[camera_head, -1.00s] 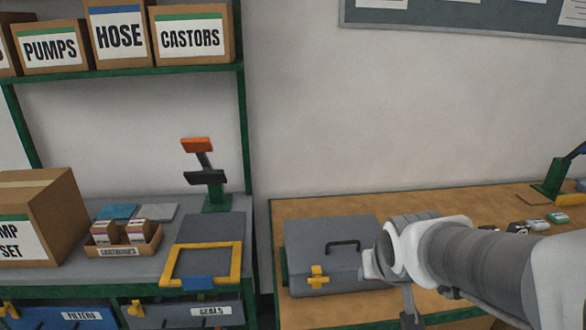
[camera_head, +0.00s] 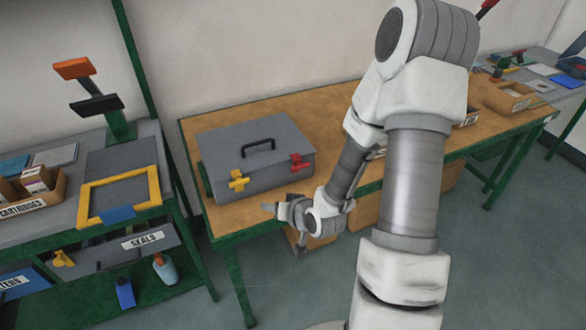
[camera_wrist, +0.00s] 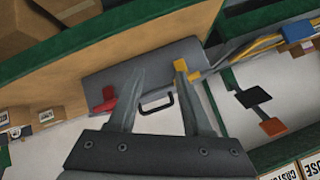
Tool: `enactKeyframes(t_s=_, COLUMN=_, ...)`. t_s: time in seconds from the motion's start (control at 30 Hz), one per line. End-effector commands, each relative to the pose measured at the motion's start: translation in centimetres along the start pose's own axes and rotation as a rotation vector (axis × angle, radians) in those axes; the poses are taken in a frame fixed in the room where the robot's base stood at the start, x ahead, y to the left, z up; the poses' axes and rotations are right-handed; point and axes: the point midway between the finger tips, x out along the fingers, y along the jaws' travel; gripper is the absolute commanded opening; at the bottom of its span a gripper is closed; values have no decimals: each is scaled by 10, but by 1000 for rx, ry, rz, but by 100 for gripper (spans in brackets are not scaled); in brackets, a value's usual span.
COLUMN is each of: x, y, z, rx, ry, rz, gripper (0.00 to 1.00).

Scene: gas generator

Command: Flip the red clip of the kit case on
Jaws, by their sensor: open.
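The grey kit case (camera_head: 220,150) lies closed on the wooden workbench, its black handle on the lid. Its red clip (camera_head: 299,162) is at the front right corner and its yellow clip (camera_head: 238,181) at the front left. My gripper (camera_head: 268,207) is in front of the case, below the red clip and apart from it. In the wrist view the case (camera_wrist: 150,60) appears turned over, with the red clip (camera_wrist: 104,100) left of my open, empty gripper (camera_wrist: 160,72) and the yellow clip (camera_wrist: 182,68) by the right finger.
The wooden workbench (camera_head: 225,125) has a green frame and runs back to the right. A green rack with a yellow frame (camera_head: 120,195) stands left. Cardboard boxes (camera_head: 365,210) sit under the bench. The floor in front is clear.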

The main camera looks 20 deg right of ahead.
Motion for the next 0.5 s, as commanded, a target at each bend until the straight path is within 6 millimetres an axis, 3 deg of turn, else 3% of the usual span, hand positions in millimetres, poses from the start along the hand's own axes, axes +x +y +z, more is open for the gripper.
enactKeyframes(t_s=0.03, x=6, y=3, z=10, rx=55, ry=17, rz=-25, gripper=50)
enactKeyframes(t_s=0.2, x=17, y=2, z=24, rx=233, ry=120, rz=-116, gripper=50)
enactKeyframes(t_s=0.5, x=15, y=10, z=27, rx=608, ry=373, rz=-240, gripper=50)
